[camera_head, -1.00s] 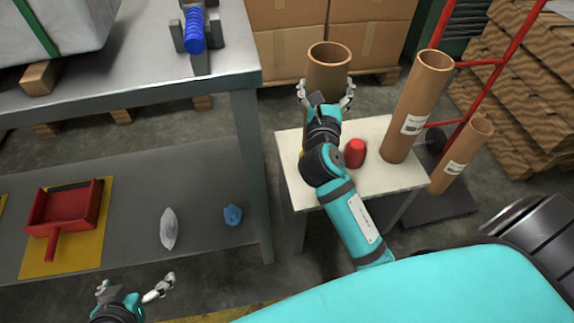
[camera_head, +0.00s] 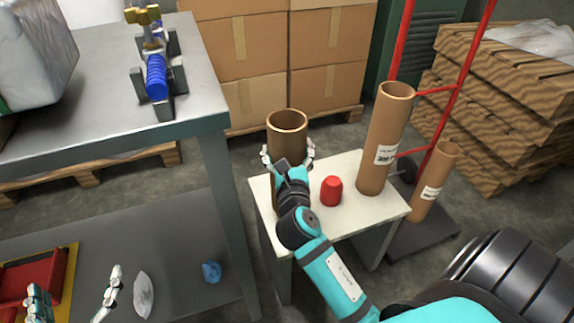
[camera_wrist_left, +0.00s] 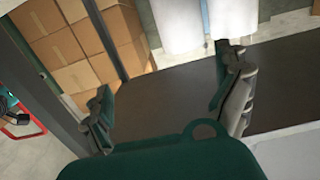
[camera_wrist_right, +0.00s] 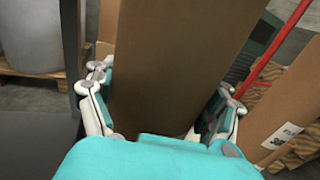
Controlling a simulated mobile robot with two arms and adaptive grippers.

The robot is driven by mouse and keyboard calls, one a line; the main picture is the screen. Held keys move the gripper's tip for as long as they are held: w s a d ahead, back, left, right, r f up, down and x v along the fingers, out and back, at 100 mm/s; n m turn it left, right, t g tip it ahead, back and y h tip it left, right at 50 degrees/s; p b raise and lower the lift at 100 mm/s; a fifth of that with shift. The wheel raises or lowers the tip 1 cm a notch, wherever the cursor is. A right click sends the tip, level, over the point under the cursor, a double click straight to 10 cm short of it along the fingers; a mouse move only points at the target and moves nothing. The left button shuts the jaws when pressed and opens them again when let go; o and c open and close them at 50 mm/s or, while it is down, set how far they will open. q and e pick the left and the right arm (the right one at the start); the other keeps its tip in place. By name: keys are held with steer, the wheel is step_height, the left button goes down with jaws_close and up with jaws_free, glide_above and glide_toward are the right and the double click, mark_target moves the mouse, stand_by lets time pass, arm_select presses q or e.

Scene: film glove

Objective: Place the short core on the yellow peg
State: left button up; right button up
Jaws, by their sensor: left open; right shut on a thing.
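The short core, a brown cardboard tube (camera_head: 287,138), stands roughly upright over the left part of a white-topped stool (camera_head: 376,217). My right gripper (camera_head: 288,158) is shut around its sides; the tube fills the space between the fingers in the right wrist view (camera_wrist_right: 180,65). My gripper and arm hide most of its lower part. The yellow peg does not show now, and I cannot tell whether the tube is around it. A red peg (camera_head: 331,191) stands bare to the right. My left gripper (camera_head: 75,297) is open and empty, low at the left.
A tall tube (camera_head: 385,145) stands on the stool's right part. Another tube (camera_head: 434,182) stands on the red hand truck's dark base (camera_head: 422,232). A grey workbench (camera_head: 100,110) is left of the stool; its lower shelf holds blue and clear crumpled pieces. Boxes (camera_head: 265,45) stand behind.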

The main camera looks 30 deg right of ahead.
arm_select(q)
step_height(320, 180, up, 10)
steer(key=s+t+h+b, duration=0.2)
steer(key=t, duration=0.4)
steer(key=shift+d, duration=0.45)
arm_select(e)
steer(key=shift+f, duration=1.85)
arm_select(q)
steer(key=shift+s+t, duration=0.15)
steer(key=shift+t, duration=0.15)
arm_select(e)
steer(key=shift+f, duration=0.1)
steer(key=o, duration=1.5)
steer(key=shift+o, duration=0.2)
